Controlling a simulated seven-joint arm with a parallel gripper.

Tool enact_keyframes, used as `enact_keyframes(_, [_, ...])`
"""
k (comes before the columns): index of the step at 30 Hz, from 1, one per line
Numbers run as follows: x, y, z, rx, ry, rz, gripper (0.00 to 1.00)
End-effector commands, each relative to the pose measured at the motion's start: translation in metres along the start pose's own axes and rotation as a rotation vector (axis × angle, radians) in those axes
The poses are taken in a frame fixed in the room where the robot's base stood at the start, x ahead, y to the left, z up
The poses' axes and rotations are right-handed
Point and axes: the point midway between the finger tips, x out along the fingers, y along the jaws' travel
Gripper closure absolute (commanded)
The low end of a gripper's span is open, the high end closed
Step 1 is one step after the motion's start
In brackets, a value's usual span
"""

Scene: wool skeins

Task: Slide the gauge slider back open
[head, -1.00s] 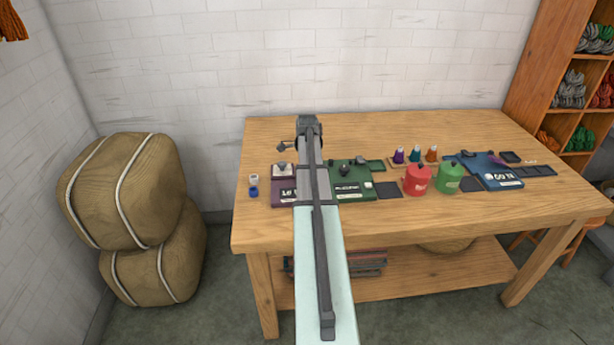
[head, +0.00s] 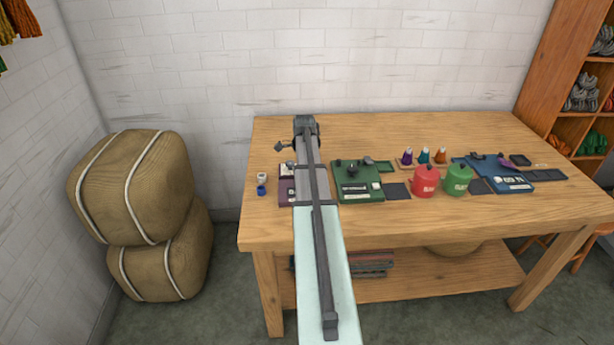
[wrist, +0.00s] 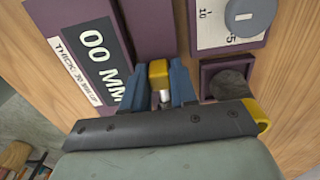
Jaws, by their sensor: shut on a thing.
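The purple gauge (wrist: 77,11) fills the left and upper part of the wrist view, with a dark readout (wrist: 106,65) showing "00 MM" and a white strip label beside it. A yellow-topped slider knob (wrist: 158,69) with a silver pin below it sits at the gauge's lower edge. My gripper (wrist: 161,80) has its blue fingers shut on this knob, one on each side. In the head view the purple gauge (head: 285,194) shows only as a strip left of my arm. My arm hides the rest of it and my fingers there.
A purple-framed dial plate (wrist: 224,20) and a dark round button (wrist: 229,86) lie close right of my fingers. On the table (head: 420,225) are a green gauge (head: 361,194), a blue gauge (head: 497,170), a red pot (head: 425,182), a green pot (head: 458,181) and small cones.

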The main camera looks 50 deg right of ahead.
Motion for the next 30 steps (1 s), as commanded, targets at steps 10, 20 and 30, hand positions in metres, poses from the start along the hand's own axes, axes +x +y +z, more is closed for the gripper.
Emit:
enact_keyframes(10, [-0.001,0.000,0.003,-0.003,-0.006,0.000,0.66])
enact_keyframes(20, [-0.034,-0.001,0.003,-0.003,-0.006,-0.003,0.66])
enact_keyframes(30, [-0.094,-0.001,0.003,-0.003,-0.006,-0.003,0.66])
